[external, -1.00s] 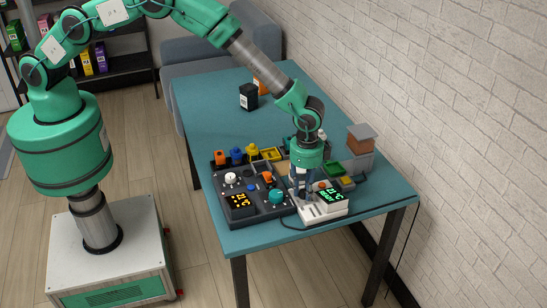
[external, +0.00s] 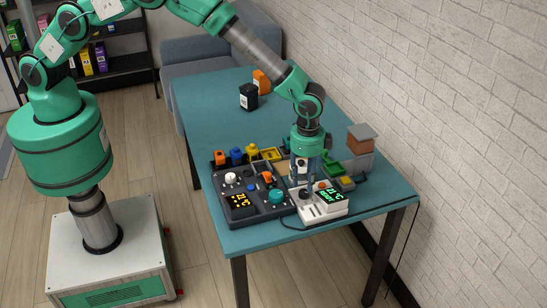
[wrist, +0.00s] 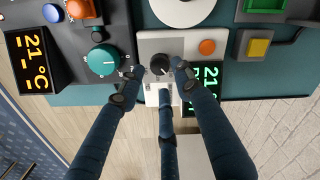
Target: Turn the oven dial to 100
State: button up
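A white unit (external: 322,210) at the front of the teal table has a black dial (external: 305,194), an orange button and a green-lit display (external: 331,195). In the wrist view its display (wrist: 207,88) shows "21" above smaller, partly hidden text. The black dial (wrist: 160,64) lies between my fingertips, with a gap on each side. My gripper (external: 305,184) is open, pointing down just above this dial. A dark console (external: 250,206) to the left has a teal dial (external: 276,196) and an orange display; the teal dial (wrist: 103,60) is beside my left finger. I cannot tell which dial is the oven's.
A white dial (external: 231,177) and orange, blue and yellow parts stand on or behind the console. A grey and brown stacked block (external: 360,140) stands at the right. A black box (external: 248,97) stands farther back.

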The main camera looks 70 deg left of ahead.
aim_at(304, 191)
notch_tip(304, 191, up, 8)
dwell(0.4)
jog(key=shift+f, duration=0.15)
dwell(0.3)
